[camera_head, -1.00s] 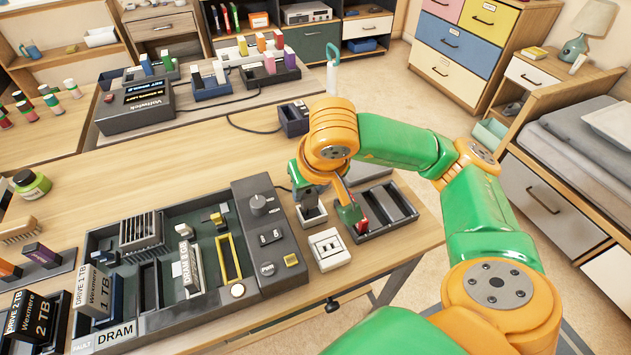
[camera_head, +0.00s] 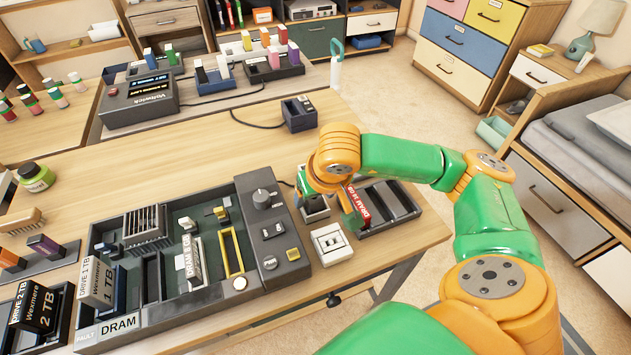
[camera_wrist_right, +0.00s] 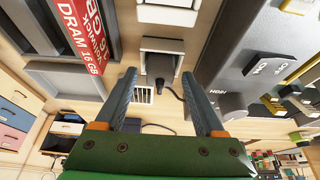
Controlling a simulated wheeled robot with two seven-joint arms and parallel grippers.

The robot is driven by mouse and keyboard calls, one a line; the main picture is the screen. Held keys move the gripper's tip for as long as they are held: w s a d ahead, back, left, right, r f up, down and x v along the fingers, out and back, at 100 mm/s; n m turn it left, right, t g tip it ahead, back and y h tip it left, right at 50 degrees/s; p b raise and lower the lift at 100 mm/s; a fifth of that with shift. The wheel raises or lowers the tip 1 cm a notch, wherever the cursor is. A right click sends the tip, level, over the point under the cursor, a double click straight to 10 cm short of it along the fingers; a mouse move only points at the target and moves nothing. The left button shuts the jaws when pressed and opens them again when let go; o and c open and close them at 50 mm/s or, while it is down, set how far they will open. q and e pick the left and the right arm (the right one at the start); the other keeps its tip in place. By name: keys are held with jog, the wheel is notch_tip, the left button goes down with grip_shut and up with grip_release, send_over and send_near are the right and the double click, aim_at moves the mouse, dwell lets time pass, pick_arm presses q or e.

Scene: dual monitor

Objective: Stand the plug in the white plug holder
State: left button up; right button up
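The dark plug (camera_wrist_right: 160,66) stands in the white plug holder (camera_wrist_right: 160,44), with its cord running off to the right in the wrist view. The holder (camera_head: 316,211) also shows in the head view, beside the white socket block; my gripper hides most of the plug there. My right gripper (camera_wrist_right: 158,76) is open, one finger on each side of the plug with visible gaps. I cannot tell its exact height over the plug. My left gripper is not in view.
The white socket block (camera_head: 331,243) sits just in front of the holder. The dark tray (camera_head: 405,212) with a red DRAM stick (camera_head: 361,203) is close on the right. The grey control panel (camera_head: 268,232) is close on the left. Bare table lies behind.

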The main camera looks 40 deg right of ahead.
jog(key=shift+r+p, duration=0.35)
jog(key=p+v, duration=0.2)
jog(key=v, duration=0.9)
jog(key=shift+s+r, duration=0.2)
jog(key=shift+r, duration=0.1)
